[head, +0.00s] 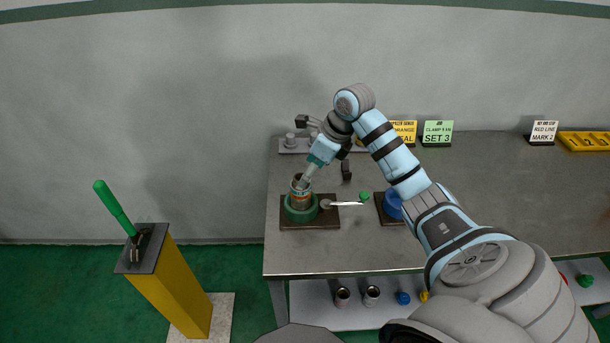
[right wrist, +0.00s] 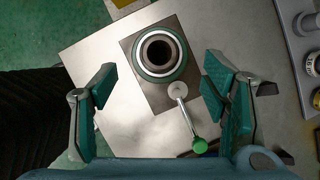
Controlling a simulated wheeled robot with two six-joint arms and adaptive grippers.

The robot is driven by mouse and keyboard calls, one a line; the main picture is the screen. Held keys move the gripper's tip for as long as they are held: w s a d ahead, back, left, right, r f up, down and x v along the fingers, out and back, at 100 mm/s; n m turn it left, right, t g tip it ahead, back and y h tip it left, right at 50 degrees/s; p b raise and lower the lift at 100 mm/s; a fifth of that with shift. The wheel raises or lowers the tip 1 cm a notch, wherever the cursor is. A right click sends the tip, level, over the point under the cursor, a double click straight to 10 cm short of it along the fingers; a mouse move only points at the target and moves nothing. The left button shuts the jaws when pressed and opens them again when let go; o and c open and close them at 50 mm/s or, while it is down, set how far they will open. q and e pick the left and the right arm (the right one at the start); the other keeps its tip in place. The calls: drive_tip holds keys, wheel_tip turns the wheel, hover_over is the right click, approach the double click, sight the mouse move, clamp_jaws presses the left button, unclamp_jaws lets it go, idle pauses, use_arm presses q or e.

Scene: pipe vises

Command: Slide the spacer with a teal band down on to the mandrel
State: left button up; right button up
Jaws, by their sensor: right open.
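A hollow upright cylinder (head: 299,190), with what looks like an orange and a teal band, stands in a green round vise (head: 301,213) on a dark base plate. It may be the spacer, but I cannot tell for sure. The right wrist view shows its brown rim (right wrist: 145,50) around a dark bore, inside the green vise ring (right wrist: 137,62). A mandrel cannot be told apart there. My right gripper (head: 309,174) is over the cylinder, tilted down and left. In the right wrist view its fingers (right wrist: 157,88) are spread, with nothing between them. My left gripper is out of view.
The vise's lever ends in a green knob (head: 365,197). A blue vise (head: 393,205) sits to its right, partly behind my arm. A grey rack (head: 292,146) stands at the back. Several parts lie on the lower shelf (head: 320,315). A yellow post (head: 172,285) stands left of the table.

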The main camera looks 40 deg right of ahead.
drive_tip(key=v, duration=0.7)
drive_tip(key=shift+s+r, duration=0.2)
drive_tip(key=shift+r, duration=0.1)
drive_tip(key=shift+d, duration=0.1)
